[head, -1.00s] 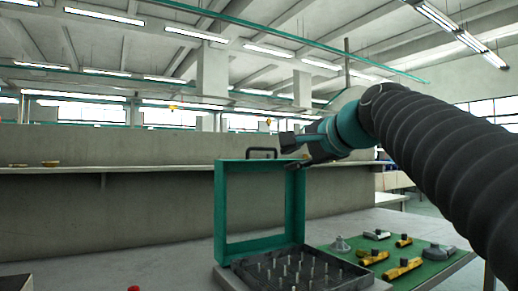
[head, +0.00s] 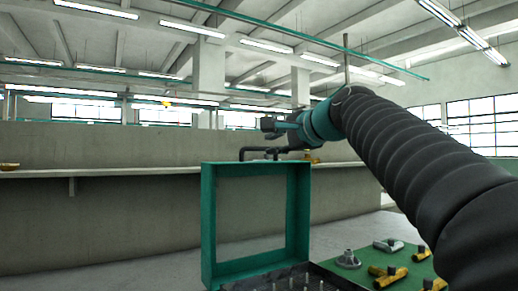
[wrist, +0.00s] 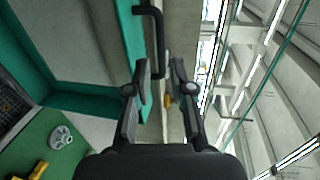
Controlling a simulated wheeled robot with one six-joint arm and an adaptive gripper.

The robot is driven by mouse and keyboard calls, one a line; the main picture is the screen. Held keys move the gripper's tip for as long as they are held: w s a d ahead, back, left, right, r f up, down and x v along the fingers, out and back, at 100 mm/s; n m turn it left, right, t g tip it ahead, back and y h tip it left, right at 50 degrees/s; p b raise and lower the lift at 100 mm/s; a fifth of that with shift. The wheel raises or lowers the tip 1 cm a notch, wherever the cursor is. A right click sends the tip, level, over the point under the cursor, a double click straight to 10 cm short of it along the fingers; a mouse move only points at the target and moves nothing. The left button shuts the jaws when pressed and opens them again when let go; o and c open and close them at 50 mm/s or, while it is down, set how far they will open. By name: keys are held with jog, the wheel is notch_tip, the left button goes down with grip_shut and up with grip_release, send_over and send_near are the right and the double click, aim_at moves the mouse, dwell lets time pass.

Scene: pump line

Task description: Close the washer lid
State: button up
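The washer lid (head: 209,230) is a green open frame standing upright at the back edge of the washer (head: 285,279), whose dark tray with pegs shows only in part. A black bar handle (head: 258,150) sits on the lid's top edge. In the wrist view the lid (wrist: 90,104) is at left, and its handle (wrist: 158,30) shows in line with the gap between the fingers. My gripper (head: 272,130) is at the lid's top, near the handle, partly hidden by its own wrist. In the wrist view my gripper (wrist: 161,72) is open, with nothing clasped. Whether it touches the handle I cannot tell.
A green mat (head: 405,264) right of the washer holds several brass and grey parts, including a grey flanged piece (head: 348,259). A long grey wall with a ledge (head: 120,171) runs behind.

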aim_at(259, 149)
jog(key=p+x, duration=0.1)
jog(key=x, duration=0.7)
jog(key=shift+r, duration=0.1)
grip_shut()
